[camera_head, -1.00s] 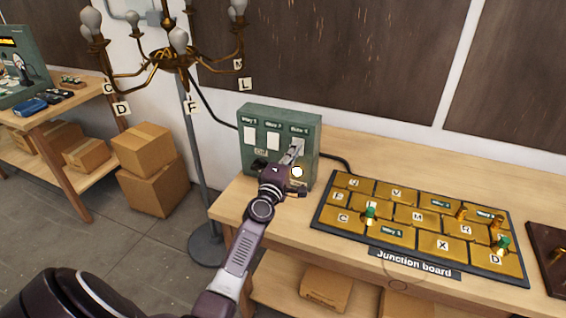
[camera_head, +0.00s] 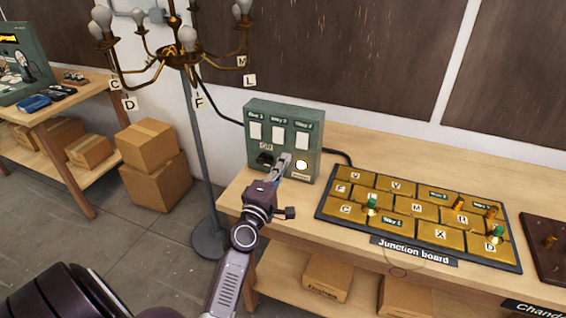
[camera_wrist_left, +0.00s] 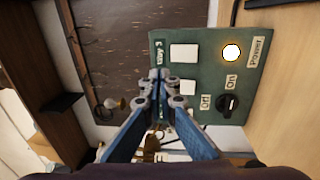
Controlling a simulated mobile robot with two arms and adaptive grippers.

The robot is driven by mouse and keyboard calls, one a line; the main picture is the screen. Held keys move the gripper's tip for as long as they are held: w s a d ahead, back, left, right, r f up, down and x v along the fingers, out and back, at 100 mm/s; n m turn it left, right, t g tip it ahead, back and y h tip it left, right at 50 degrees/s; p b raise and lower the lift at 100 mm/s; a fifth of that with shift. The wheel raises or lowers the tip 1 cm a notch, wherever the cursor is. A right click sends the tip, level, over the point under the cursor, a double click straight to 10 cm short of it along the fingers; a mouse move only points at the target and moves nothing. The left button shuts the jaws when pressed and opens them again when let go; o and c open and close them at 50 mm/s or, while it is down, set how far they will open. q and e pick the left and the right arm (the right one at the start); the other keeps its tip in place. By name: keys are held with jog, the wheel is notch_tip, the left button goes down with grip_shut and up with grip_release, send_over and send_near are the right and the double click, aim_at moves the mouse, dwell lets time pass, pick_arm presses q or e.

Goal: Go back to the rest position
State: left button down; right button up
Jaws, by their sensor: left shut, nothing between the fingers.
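My left gripper (camera_head: 284,164) is shut and empty. In the head view it is in front of the lower part of the green switch box (camera_head: 310,117), between the black knob and the lit round lamp. In the left wrist view the closed fingers (camera_wrist_left: 158,80) point at the box face (camera_wrist_left: 205,65), which shows white switches, a glowing lamp (camera_wrist_left: 231,53) and a black knob (camera_wrist_left: 228,104) with Off and On labels. I cannot tell whether the fingertips touch the box. My right gripper is not in view.
The junction board (camera_head: 420,226) with gold tiles and green-topped plugs lies on the bench right of the box. A brass chandelier (camera_head: 178,55) hangs on a stand (camera_head: 205,170) at the left. Cardboard boxes (camera_head: 155,180) stand on the floor. Another table (camera_head: 75,110) is at far left.

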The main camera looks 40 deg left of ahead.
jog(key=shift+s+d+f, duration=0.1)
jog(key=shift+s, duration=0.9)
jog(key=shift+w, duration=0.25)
